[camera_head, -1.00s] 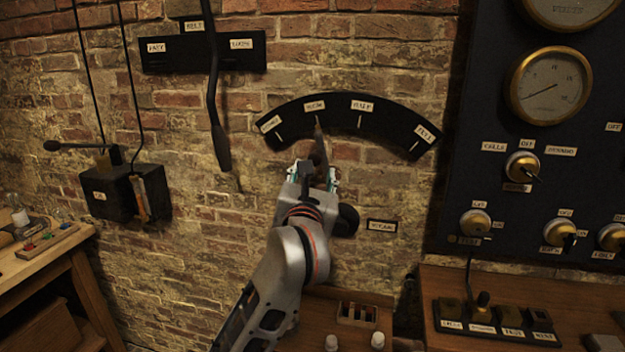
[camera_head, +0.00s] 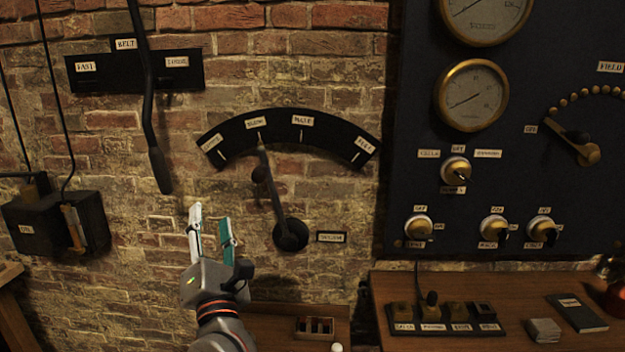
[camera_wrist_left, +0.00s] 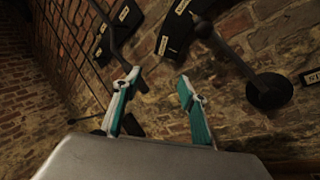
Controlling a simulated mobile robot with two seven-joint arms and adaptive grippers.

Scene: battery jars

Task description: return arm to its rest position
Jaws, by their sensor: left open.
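My left gripper (camera_head: 211,232) is open and empty in front of the brick wall, to the left of a dark wall lever (camera_head: 270,192). The lever pivots on a round black hub (camera_head: 291,235) and leans up and slightly left, its tip near the second label of a black arc-shaped scale (camera_head: 288,127). The gripper is apart from the lever. In the left wrist view the two fingers (camera_wrist_left: 158,98) are spread with nothing between them, and the lever (camera_wrist_left: 228,55) shows to their right. My right gripper is not in view.
A long black belt lever (camera_head: 150,110) hangs at upper left, close to the gripper. A black box (camera_head: 55,225) is on the wall at left. A dark gauge panel (camera_head: 420,100) fills the right, above a wooden bench (camera_head: 370,300) with a switch block (camera_head: 443,318).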

